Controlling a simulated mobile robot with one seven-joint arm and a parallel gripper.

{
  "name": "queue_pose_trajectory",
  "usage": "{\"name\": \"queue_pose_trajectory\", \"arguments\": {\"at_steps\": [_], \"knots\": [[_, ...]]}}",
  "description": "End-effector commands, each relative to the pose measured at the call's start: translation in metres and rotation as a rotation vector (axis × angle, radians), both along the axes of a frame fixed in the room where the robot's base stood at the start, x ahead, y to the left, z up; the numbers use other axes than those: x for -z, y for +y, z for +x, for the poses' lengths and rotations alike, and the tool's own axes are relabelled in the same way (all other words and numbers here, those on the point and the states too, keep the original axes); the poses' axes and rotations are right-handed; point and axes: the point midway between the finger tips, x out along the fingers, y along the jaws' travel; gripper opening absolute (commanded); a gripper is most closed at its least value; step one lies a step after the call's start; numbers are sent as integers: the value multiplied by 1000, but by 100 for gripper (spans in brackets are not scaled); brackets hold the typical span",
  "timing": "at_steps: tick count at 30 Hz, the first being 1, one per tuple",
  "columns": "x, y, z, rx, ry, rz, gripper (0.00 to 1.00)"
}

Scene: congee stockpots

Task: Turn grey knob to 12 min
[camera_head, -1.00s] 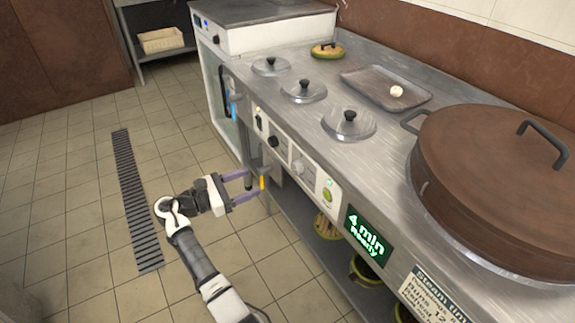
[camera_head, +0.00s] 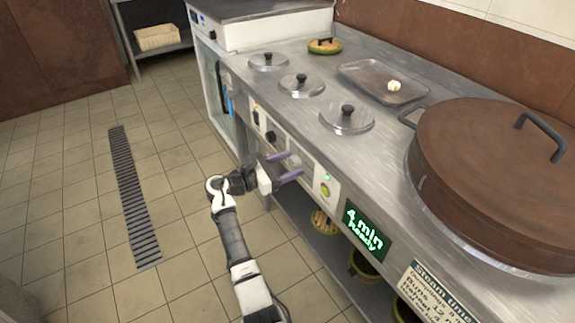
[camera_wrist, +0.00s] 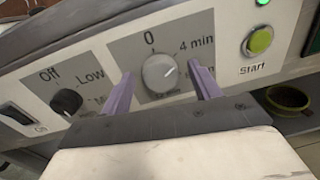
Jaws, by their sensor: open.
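The grey knob (camera_wrist: 160,72) is on the front panel of the counter, under a dial marked 0 at the top and 4 min at upper right. Lower dial marks are partly hidden by my gripper. The knob also shows in the head view (camera_head: 294,161). My gripper (camera_wrist: 163,88) is open, with one purple finger on each side of the knob. I cannot tell whether the fingers touch it. The green display (camera_head: 366,230) reads "4 min Ready".
A black knob (camera_wrist: 67,101) marked Off and Low is left of the grey knob. A green Start button (camera_wrist: 260,40) is to the right. Lidded pots (camera_head: 347,117), a metal tray (camera_head: 383,83) and a large brown lid (camera_head: 490,175) are on the counter. The floor left is clear.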

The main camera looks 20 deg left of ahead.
Motion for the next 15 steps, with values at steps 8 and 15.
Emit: {"name": "queue_pose_trajectory", "arguments": {"at_steps": [8, 15], "knots": [[0, -1, 1, 0, 0, 0, 62], [0, -1, 1, 0, 0, 0, 32]]}}
